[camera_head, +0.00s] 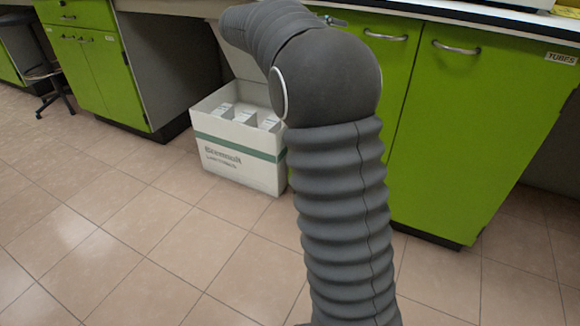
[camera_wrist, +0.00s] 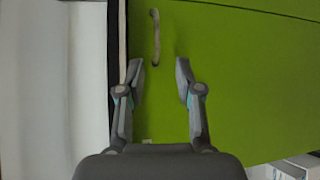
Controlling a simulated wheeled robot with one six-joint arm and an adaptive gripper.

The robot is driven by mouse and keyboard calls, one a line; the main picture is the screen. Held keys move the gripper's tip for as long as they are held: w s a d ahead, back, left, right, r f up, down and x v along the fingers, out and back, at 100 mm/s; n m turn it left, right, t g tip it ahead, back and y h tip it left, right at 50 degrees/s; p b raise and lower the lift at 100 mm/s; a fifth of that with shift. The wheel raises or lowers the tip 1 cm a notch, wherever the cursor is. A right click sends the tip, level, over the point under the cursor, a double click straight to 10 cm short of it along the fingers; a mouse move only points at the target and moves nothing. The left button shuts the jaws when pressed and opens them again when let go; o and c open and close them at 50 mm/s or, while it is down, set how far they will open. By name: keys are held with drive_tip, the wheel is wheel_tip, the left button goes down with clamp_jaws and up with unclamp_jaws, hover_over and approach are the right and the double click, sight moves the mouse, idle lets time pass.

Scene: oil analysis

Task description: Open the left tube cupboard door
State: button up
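The tube cupboard has green doors, with a TUBES label (camera_head: 561,58) at its right end. In the head view the left door (camera_head: 398,75) shows partly behind my arm, with its curved metal handle (camera_head: 385,37) near the seam. In the wrist view the same handle (camera_wrist: 155,38) lies ahead of my gripper (camera_wrist: 160,68), within the span between its fingers. The fingers are apart and empty, and no contact with the handle shows. The door looks shut. In the head view my arm hides most of the gripper; only a small part shows by the counter edge.
The right door (camera_head: 462,130) has its own handle (camera_head: 457,48). An open white carton (camera_head: 240,160) with smaller boxes inside stands on the floor left of my arm. A counter edge (camera_head: 480,18) runs above the doors. Tiled floor in front is clear.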

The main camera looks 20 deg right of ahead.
drive_tip(key=s+a+f+n+t+y, duration=0.1)
drive_tip(key=s+a+f+y, duration=0.15)
drive_tip(key=f, duration=0.55)
drive_tip(key=s+a+f+n+t+y, duration=0.1)
drive_tip(key=s+a+f+y, duration=0.2)
drive_tip(key=f, duration=0.5)
drive_tip(key=s+a+f+m+t+y+p, duration=0.1)
drive_tip(key=s+a+y+p, duration=0.4)
drive_tip(key=s+a+y, duration=0.5)
drive_tip(key=s+a+m+t, duration=0.1)
drive_tip(key=s+a, duration=0.5)
drive_tip(key=s, duration=0.4)
drive_tip(key=shift+m+t, duration=0.3)
drive_tip(key=shift+t, duration=0.1)
drive_tip(key=shift+s+a, duration=0.1)
drive_tip(key=shift+s, duration=0.05)
